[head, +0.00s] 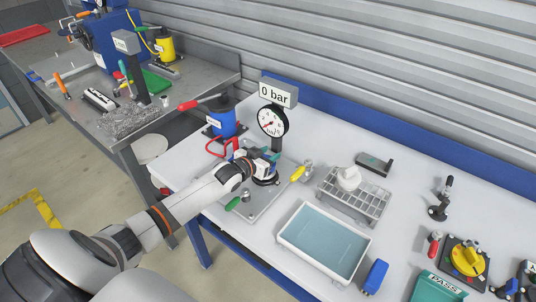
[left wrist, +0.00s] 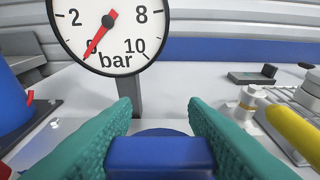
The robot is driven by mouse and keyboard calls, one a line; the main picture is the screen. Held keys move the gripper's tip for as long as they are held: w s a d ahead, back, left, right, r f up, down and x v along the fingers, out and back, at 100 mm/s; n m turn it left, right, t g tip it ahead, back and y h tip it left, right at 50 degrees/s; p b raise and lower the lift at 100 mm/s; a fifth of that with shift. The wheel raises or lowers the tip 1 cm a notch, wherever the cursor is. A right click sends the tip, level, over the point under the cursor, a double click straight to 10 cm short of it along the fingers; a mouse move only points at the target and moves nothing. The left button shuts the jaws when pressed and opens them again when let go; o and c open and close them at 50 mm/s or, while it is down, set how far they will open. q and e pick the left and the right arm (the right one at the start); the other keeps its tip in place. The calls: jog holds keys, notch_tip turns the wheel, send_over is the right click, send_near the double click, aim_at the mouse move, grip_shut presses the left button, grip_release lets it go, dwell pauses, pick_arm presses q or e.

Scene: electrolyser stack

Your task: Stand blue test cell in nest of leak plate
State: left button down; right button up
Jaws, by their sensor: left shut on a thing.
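My left gripper (head: 262,158) is over the grey leak plate (head: 258,208), just in front of the gauge post. In the left wrist view the gripper's teal fingers (left wrist: 160,140) are shut on the blue test cell (left wrist: 160,154), whose blue top shows between them. The cell's lower part is hidden, and I cannot tell whether it is seated in the nest. A dark round part (head: 266,181) shows just below the gripper on the plate. The pressure gauge (head: 272,121) stands behind it; its sign reads 0 bar. My right gripper is out of view.
A yellow-handled clamp (head: 301,172) and a green handle (head: 233,203) flank the plate. A blue pump (head: 222,122) is behind left. To the right are a water tray (head: 286,243), a grey rack (head: 326,187) and a small blue block (head: 375,276). The front right holds a green PASS bin (head: 436,288).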

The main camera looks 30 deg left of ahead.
pick_arm(q)
jog(key=shift+f+b, duration=0.75)
jog(key=shift+f, duration=0.2)
jog(key=shift+r, duration=0.1)
jog(key=c, duration=1)
grip_release()
jog(key=shift+o, duration=1.2)
jog(key=b+v, duration=0.1)
jog(key=v, duration=0.9)
jog(key=shift+s+b, duration=0.3)
jog(key=shift+s, duration=0.05)
jog(key=shift+s+r, duration=0.25)
jog(key=shift+s, duration=0.4)
